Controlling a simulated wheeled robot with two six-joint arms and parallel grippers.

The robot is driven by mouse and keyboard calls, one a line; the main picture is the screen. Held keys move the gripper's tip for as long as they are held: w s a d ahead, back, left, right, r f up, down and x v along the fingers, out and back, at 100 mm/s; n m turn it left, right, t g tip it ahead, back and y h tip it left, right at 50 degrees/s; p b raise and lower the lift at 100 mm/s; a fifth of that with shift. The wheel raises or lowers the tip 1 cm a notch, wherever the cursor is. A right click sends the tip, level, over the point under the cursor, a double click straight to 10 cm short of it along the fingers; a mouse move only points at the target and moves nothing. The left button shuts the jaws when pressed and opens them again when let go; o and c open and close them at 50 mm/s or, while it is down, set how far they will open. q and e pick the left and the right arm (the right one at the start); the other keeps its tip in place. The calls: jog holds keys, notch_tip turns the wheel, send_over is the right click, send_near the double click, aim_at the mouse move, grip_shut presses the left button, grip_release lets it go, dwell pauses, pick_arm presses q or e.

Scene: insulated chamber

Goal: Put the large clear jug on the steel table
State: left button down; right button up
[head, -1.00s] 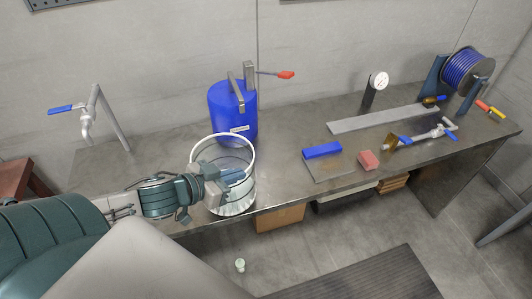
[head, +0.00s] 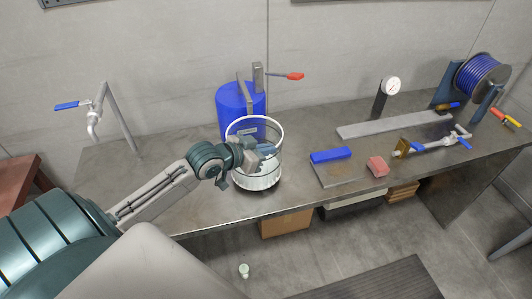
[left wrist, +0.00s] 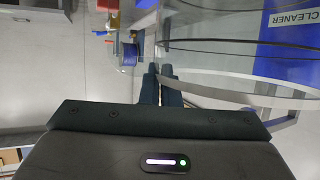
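The large clear jug (head: 257,179), a see-through cylinder with a pale rim, is upright over the front part of the steel table (head: 170,206). A dark shadow lies close under its base; I cannot tell whether it touches the tabletop. My left gripper (head: 264,151) reaches it from the left and is shut on the jug. In the left wrist view the fingers (left wrist: 162,86) are close together at the clear wall of the jug (left wrist: 215,62), which fills the upper right. The exact grip is partly hidden. My right gripper is not in view.
A blue container (head: 236,104) stands right behind the jug. A tap (head: 94,116) is at the left. The table's left part is clear.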

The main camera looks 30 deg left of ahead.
pick_arm(q)
notch_tip(320, 180, down, 2)
jog(key=shift+f, duration=0.15)
jog(key=c, duration=1.7)
grip_release()
jog(key=shift+s, duration=0.1)
